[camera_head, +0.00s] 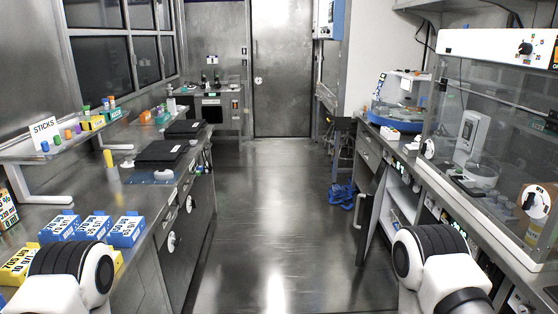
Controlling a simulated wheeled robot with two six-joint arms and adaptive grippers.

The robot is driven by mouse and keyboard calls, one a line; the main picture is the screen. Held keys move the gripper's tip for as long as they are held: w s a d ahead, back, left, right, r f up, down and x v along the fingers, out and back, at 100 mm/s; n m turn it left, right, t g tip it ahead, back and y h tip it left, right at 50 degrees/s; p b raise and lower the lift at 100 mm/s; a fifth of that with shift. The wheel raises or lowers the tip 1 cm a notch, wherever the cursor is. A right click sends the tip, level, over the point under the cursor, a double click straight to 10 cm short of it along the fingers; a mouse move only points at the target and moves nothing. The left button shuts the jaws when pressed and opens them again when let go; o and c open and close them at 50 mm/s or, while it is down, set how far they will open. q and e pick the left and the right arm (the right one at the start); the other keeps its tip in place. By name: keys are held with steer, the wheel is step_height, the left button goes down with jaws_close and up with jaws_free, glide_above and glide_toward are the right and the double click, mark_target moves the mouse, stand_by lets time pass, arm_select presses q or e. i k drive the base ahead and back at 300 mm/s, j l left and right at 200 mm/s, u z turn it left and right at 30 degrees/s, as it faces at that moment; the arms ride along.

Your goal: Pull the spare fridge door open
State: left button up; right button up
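No door in view is labelled as the spare fridge, and I cannot tell which one it is. A door (371,229) with a dark vertical handle stands open under the right bench, edge toward me, and pale shelves show beside it. Dark fronts (196,234) with white round knobs sit under the left bench and look shut. A large metal door (281,75) at the far end of the aisle is shut. White and black links of my two arms show at the bottom left and bottom right. Neither gripper is in view.
The aisle floor (268,225) between the benches is clear. Blue items (343,195) lie on the floor at the right. Blue boxes (94,228) stand on the left bench. A clear-fronted cabinet (495,130) stands on the right bench.

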mark_target(369, 208)
steer(key=i+z, duration=0.15)
steer(key=i, duration=0.3)
steer(key=i+j+z, duration=0.1)
steer(key=i, duration=0.4)
steer(key=i+j+z, duration=0.15)
steer(key=i, duration=0.3)
steer(key=i+j+z, duration=0.15)
steer(key=i, duration=0.3)
steer(key=i+j+z, duration=0.15)
steer(key=i+j, duration=0.15)
steer(key=i, duration=0.15)
steer(key=i+j+z, duration=0.9)
steer(key=i+z, duration=0.45)
steer(key=i+j+z, duration=0.15)
steer(key=i+z, duration=0.25)
